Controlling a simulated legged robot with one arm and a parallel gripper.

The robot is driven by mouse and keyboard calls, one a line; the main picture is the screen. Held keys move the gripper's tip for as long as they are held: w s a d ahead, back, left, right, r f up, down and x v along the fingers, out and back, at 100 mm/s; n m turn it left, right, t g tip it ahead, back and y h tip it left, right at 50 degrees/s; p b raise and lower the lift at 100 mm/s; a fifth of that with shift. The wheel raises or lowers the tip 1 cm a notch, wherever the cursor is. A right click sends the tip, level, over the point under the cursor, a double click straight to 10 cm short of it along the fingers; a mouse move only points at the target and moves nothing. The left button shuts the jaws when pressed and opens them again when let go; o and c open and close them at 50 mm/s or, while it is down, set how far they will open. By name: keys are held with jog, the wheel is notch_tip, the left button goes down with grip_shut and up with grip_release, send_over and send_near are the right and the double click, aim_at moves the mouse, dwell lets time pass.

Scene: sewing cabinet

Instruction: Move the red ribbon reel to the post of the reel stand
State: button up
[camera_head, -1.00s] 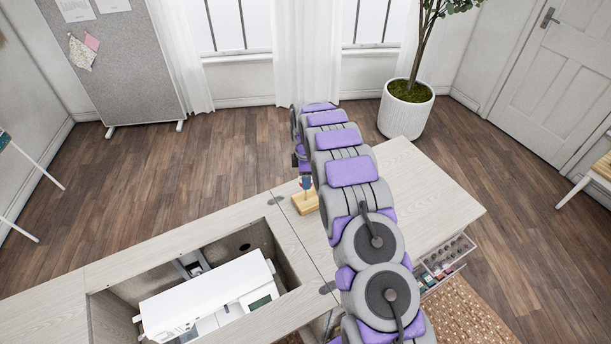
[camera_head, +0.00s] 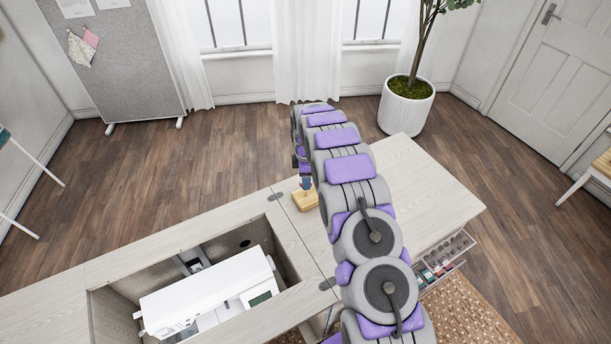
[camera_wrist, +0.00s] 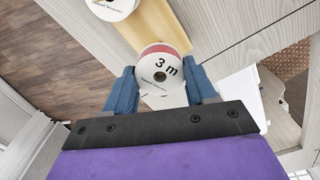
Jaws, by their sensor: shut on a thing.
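The red ribbon reel (camera_wrist: 163,71) has a white face marked "3 m" and a red band at its edge. My gripper (camera_wrist: 161,84) is shut on it, with a blue finger on each side. The reel stand (camera_wrist: 170,27) has a pale wooden base, seen just beyond the held reel in the wrist view. Another white-faced reel (camera_wrist: 112,5) is at the stand's far part, cut off by the frame. In the head view the stand (camera_head: 304,201) is on the cabinet top, partly behind my arm. The post under the held reel is hidden; I cannot tell whether they touch.
The cabinet top (camera_head: 421,192) is clear to the right of my arm. A white sewing machine (camera_head: 207,297) sits in the cabinet's open well at the left. An open drawer (camera_head: 441,262) with small items juts out at the right. A potted plant (camera_head: 405,103) stands behind.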

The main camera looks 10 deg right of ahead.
jog(key=shift+f, duration=0.1)
jog(key=o, duration=1.1)
notch_tip(320, 180, up, 17)
jog(key=p, duration=0.1)
jog(key=shift+p, duration=0.4)
